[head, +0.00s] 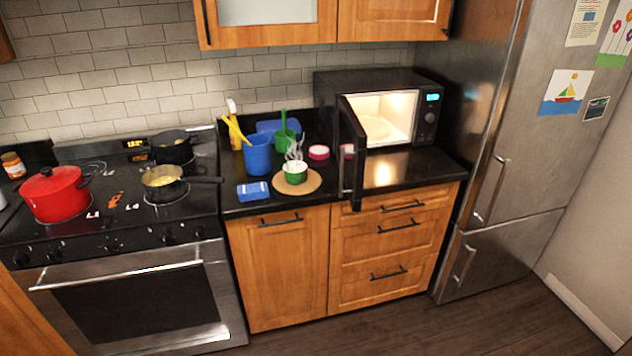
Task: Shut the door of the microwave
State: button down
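The black microwave (428,110) stands at the back right of the dark counter, against the tiled wall and beside the fridge. Its door (351,150) is hinged on the left and swung wide open, sticking out toward the counter's front edge. The lit cavity (390,118) is open to view, with a round plate or turntable inside. A blue display and a knob show on its right panel. My gripper is not in view.
Left of the door are a steaming green cup (295,172) on a round board, a blue cup (257,155), a blue sponge (253,191) and a pink-and-white container (318,153). The stove (110,200) holds a red pot (55,195) and pans. The floor (480,325) in front is clear.

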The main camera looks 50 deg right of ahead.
aim_at(352, 144)
jog(key=z, duration=0.6)
jog(key=k, duration=0.15)
jog(key=u, duration=1.85)
jog(key=k, duration=0.65)
jog(key=z, duration=0.05)
jog(key=i, duration=1.2)
jog(key=z, duration=0.95)
jog(key=i, duration=0.45)
jog(key=z, duration=0.25)
